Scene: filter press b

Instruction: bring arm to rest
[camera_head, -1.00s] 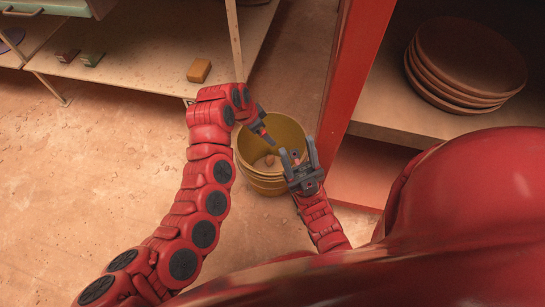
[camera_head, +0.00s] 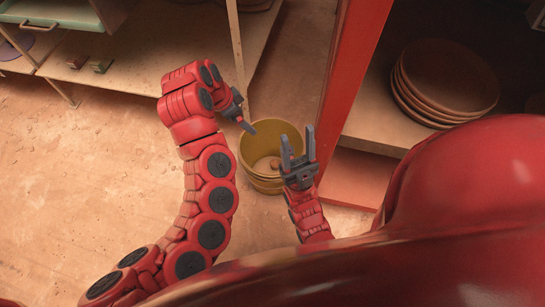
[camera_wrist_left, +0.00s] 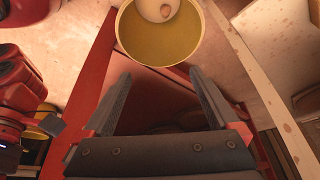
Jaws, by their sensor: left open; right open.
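My left gripper (camera_head: 240,110) is open and empty, raised at the upper left of the yellow bucket (camera_head: 249,176) in the head view. In the left wrist view its two fingers (camera_wrist_left: 160,95) stand wide apart with nothing between them, and the bucket (camera_wrist_left: 150,45) shows beyond them. My right gripper (camera_head: 298,148) is open and empty, fingers pointing up the picture, at the right side of the bucket and overlapping its rim in view. A small brownish round thing (camera_head: 262,165) lies inside the bucket.
A red upright post (camera_head: 352,70) stands right of the bucket, beside a shelf with a stack of plates (camera_head: 447,80). A low shelf (camera_head: 130,75) with small blocks (camera_head: 102,66) is at the upper left. The floor (camera_head: 90,165) at the left is clear.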

